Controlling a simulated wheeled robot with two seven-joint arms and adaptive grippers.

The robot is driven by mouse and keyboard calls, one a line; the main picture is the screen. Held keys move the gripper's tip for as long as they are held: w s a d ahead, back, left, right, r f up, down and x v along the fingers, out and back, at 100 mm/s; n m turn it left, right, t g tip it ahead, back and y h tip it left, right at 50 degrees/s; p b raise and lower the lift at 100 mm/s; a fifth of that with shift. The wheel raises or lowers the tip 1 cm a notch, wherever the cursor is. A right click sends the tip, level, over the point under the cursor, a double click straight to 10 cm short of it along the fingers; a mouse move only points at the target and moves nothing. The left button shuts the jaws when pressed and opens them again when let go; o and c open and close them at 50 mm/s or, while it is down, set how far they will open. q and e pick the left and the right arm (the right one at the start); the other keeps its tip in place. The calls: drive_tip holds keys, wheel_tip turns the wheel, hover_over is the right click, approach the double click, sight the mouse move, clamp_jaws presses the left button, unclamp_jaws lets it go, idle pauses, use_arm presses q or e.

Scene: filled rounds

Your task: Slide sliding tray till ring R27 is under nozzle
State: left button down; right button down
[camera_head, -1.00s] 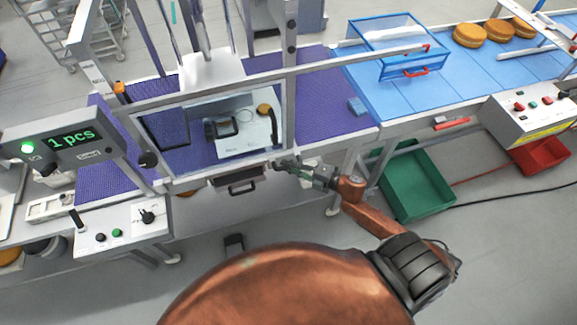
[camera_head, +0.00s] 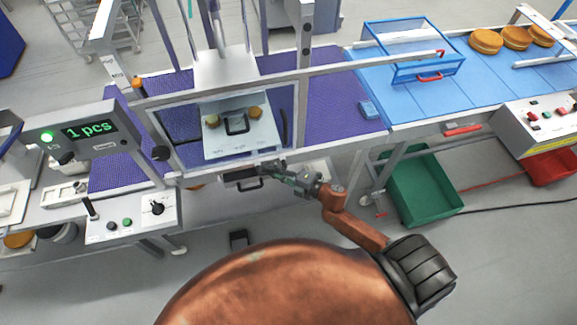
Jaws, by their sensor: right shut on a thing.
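The sliding tray (camera_head: 238,147) is a pale plate with small dark labels along its front edge, seen inside the framed station. A tan round shows at its left (camera_head: 212,121) and another at its right (camera_head: 256,113). A black square frame (camera_head: 237,123) stands between them, below the station's white head. The nozzle tip cannot be made out, and the labels, R27 included, are too small to read. My right gripper (camera_head: 265,167) is shut at the tray's front edge, right of its middle; its fingers partly hide the hold. My left gripper is not in view.
A drawer-like box with a dark handle (camera_head: 250,183) hangs below the tray. A blue guard (camera_head: 412,50) and a green bin (camera_head: 422,185) are at right.

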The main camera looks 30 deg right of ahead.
drive_tip(key=w+a, duration=0.2)
drive_tip(key=a, duration=0.6)
drive_tip(key=shift+a, duration=0.2)
drive_tip(key=shift+a, duration=0.1)
drive_tip(key=c, duration=1.9)
unclamp_jaws()
drive_tip(key=shift+a, duration=0.1)
drive_tip(key=shift+c, duration=0.2)
drive_tip(key=shift+s+d, duration=0.1)
drive_tip(key=shift+d, duration=0.15)
drive_tip(key=v, duration=1.1)
drive_tip(key=shift+s+d, duration=0.25)
drive_tip(key=shift+s, duration=0.05)
drive_tip(key=shift+r, duration=0.1)
